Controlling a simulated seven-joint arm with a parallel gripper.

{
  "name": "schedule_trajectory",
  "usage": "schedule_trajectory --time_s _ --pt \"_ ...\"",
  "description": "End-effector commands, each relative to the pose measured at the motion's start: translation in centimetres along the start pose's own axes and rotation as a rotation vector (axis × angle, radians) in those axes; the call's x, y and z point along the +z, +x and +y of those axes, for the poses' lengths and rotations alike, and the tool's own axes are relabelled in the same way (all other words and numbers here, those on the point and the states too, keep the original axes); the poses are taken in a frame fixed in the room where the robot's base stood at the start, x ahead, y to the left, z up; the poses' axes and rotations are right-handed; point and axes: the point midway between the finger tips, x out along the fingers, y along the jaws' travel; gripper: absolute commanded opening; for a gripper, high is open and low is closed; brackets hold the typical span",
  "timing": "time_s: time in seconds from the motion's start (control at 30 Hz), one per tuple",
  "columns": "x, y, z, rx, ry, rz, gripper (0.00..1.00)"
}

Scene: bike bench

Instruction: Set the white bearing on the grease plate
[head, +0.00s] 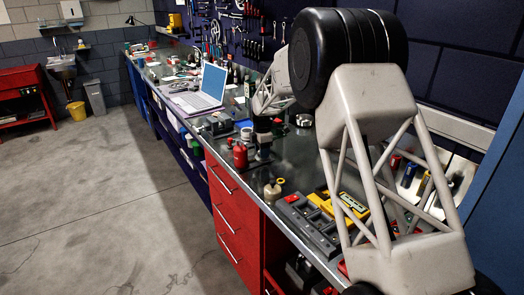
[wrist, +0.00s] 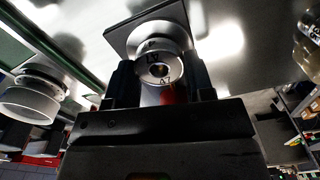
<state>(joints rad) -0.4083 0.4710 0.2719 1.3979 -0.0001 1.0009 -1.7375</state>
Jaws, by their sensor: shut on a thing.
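The white bearing (wrist: 161,62) is a pale ring with dark markings on its face. It sits between the two dark fingertips of my gripper (wrist: 160,85), which is shut on it. A dark square plate (wrist: 119,41), which looks like the grease plate, lies just beyond the bearing in the wrist view. I cannot tell whether bearing and plate touch. In the head view my gripper (head: 263,138) is small and points down over a dark square plate (head: 258,164) on the bench; the bearing there is too small to make out clearly.
A red canister (head: 240,156) stands close left of my gripper. A beige bottle (head: 272,191) and a grey tool tray (head: 308,222) are nearer. A whitish round container (wrist: 35,97) shows left in the wrist view.

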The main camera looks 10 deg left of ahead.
Motion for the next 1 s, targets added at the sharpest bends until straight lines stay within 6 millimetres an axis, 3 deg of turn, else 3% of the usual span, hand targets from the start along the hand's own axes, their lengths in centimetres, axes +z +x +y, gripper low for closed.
schedule_trajectory --time_s 0.67,0.7,0.73,1.0 --pt "0.0 0.93 0.0 0.0 0.0 0.0 0.21" --pt "0.0 0.9 0.01 0.0 0.0 0.0 0.55" --pt "0.0 0.9 0.01 0.0 0.0 0.0 0.59" --pt "0.0 0.93 0.0 0.0 0.0 0.0 0.59"
